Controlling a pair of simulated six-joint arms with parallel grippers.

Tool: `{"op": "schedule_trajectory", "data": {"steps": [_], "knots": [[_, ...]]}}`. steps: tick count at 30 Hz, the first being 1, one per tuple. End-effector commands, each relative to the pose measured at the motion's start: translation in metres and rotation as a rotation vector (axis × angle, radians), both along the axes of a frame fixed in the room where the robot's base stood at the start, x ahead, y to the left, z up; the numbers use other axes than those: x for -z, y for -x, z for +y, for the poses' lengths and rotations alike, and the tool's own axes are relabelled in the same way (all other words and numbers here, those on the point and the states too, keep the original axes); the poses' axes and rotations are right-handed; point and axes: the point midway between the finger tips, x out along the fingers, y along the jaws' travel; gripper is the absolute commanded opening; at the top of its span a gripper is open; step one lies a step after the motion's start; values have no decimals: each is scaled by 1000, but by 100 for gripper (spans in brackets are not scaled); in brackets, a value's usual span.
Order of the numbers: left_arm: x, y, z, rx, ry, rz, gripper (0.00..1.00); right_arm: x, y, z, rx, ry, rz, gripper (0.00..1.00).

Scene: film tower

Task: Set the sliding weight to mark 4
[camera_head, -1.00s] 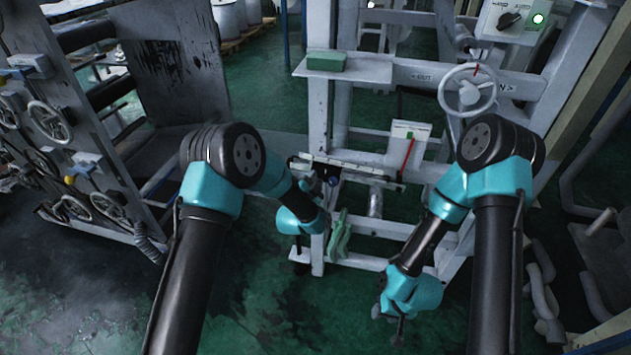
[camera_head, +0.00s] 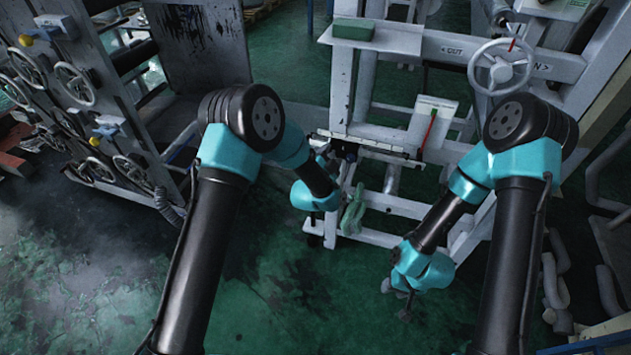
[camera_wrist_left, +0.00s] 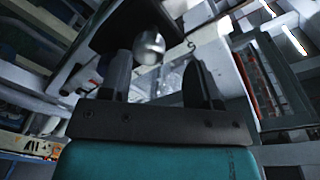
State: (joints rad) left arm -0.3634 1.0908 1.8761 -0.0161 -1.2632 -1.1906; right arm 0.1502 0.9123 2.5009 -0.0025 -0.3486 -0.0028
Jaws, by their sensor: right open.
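The pale scale bar (camera_head: 372,145) runs across the frame of the machine in the head view, with a dark part (camera_head: 344,151) at its left end that may be the sliding weight. Its marks are too small to read. My left gripper (camera_head: 330,162) is close to that end, partly hidden by its own arm. In the left wrist view its two dark fingers (camera_wrist_left: 160,82) stand apart, with a round shiny metal knob (camera_wrist_left: 149,47) ahead of and between them. I cannot tell whether they touch it. My right gripper (camera_head: 406,308) hangs low, open, away from the bar.
A white panel with a red pointer (camera_head: 430,125) stands above the bar's right end. A handwheel (camera_head: 500,67) is at upper right. A green cloth (camera_head: 353,210) hangs below the bar. A rack with several handwheels (camera_head: 76,85) stands at left.

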Motion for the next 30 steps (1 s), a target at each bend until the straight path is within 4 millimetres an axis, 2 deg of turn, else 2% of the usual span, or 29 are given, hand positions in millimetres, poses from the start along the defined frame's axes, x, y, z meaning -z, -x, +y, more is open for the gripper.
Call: {"op": "schedule_trajectory", "data": {"steps": [21, 25, 30], "knots": [[1, 122, 51, 1, -2, 4, 55, 0, 0, 0, 0, 0, 0, 43], [1, 135, 57, 1, -1, 3, 55, 0, 0, 0, 0, 0, 0, 43], [0, 142, 60, 1, 0, 1, 55, 0, 0, 0, 0, 0, 0, 43]]}}
